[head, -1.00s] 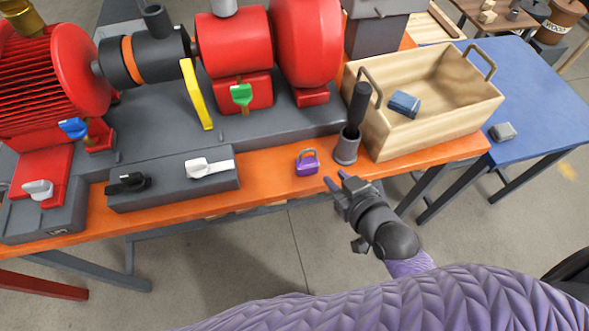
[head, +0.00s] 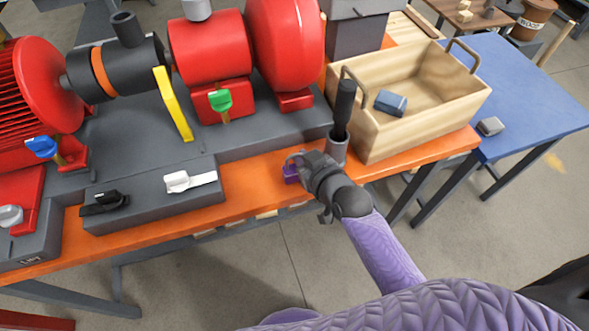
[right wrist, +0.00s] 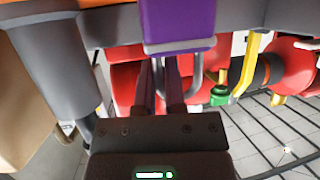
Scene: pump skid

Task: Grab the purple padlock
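The purple padlock (head: 291,173) sits on the orange bench edge in the head view, partly hidden behind my right gripper (head: 300,160). In the right wrist view the padlock's purple body (right wrist: 178,22) is at the top centre, with its grey shackle (right wrist: 206,60) towards my gripper. The two dark fingers of my right gripper (right wrist: 161,62) reach up to the shackle, with a narrow gap between them. They overlap it in the picture; I cannot tell whether they touch it. My left gripper is in neither view.
A grey cup (head: 338,148) with a black-handled tool stands close right of my gripper. A wooden crate (head: 400,135) with a blue block is beyond it. A grey valve box (head: 150,200) lies left on the bench. The floor in front is clear.

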